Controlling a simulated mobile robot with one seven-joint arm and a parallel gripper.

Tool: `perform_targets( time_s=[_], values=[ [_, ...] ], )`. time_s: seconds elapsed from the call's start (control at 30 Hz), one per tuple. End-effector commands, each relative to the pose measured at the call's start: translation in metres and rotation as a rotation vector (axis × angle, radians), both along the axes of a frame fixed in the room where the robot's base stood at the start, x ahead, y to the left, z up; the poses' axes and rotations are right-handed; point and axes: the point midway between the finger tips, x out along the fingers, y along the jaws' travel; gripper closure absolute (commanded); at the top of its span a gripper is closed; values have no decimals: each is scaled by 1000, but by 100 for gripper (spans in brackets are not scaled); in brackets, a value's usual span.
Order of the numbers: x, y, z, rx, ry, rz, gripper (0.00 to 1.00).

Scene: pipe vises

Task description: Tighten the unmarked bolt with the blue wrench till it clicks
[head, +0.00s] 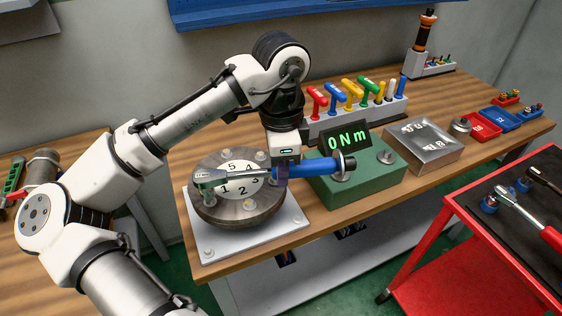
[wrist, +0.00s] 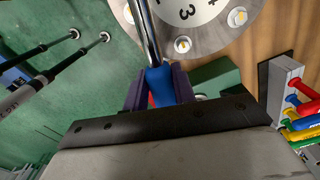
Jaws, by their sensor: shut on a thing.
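My gripper (head: 281,172) is shut on the blue handle of the blue wrench (head: 312,168). The wrench lies roughly level, with its silver head (head: 207,175) over the left side of the round flange (head: 240,212). The flange has a white face numbered with digits such as 1, 2, 3, 4 and 5, and bolts around its rim. One rim bolt (wrist: 183,44) shows in the wrist view. The wrench head covers the rim at left, so I cannot tell whether it sits on a bolt or which bolt is unmarked. In the wrist view the blue handle (wrist: 160,84) sits between the purple fingers.
A green tester (head: 360,181) reading "0 Nm" stands right of the flange, close under the handle's end. Behind it is a rack of coloured T-handles (head: 358,118). A metal box (head: 424,145) and red and blue bins (head: 478,126) lie further right. A red cart (head: 470,235) stands at front right.

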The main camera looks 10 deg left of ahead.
Motion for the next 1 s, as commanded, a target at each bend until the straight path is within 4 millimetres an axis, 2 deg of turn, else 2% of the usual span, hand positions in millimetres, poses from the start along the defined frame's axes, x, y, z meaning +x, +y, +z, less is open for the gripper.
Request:
perform_targets(
  time_s=[1.0],
  values=[
    [0,0,-6,0,-1,-1,100]
  ],
)
